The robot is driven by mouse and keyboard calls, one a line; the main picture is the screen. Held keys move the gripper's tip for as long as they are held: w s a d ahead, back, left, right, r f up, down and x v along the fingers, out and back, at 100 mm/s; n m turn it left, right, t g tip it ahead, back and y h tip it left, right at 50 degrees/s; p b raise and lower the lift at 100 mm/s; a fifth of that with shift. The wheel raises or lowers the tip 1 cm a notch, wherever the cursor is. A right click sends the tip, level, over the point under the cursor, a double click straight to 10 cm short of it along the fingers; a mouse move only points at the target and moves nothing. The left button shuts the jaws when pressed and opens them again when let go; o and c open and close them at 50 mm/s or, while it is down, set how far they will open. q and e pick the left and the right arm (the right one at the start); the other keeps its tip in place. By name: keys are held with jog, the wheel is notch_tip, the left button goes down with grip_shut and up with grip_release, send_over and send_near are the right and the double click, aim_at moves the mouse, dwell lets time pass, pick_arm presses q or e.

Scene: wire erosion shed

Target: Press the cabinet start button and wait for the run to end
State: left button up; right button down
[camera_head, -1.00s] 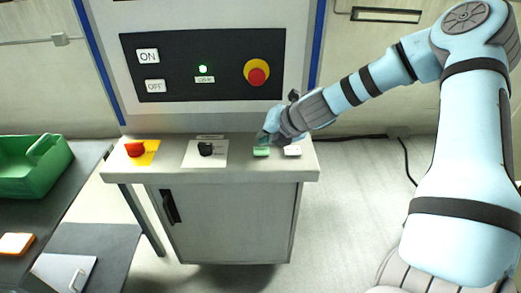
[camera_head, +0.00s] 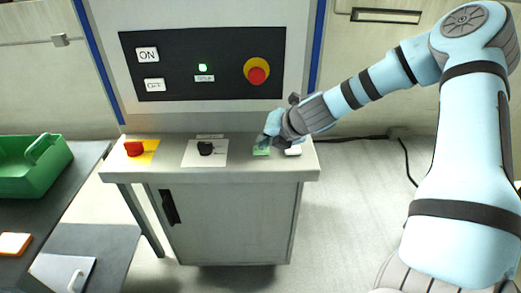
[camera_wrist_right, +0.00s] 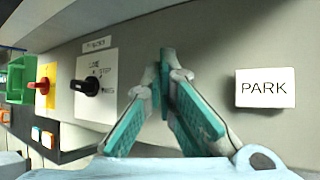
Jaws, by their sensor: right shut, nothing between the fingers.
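A lit green lamp (camera_head: 203,69) shows on the panel above. My left gripper is out of view.
A white PARK button (camera_wrist_right: 264,88) sits right of the fingers. To the left are a black rotary switch (camera_head: 205,149) and a red knob (camera_head: 135,149) on yellow. The upright panel (camera_head: 222,90) with a red emergency stop (camera_head: 257,75) stands behind. A green bin (camera_head: 30,180) is far left.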

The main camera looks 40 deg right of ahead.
jog(key=shift+f, duration=0.3)
jog(key=shift+r, duration=0.15)
dwell(0.3)
jog(key=shift+r+p, duration=0.7)
jog(key=shift+r, duration=0.15)
notch_tip(320, 180, up, 5)
jog(key=p, duration=0.5)
dwell(0.4)
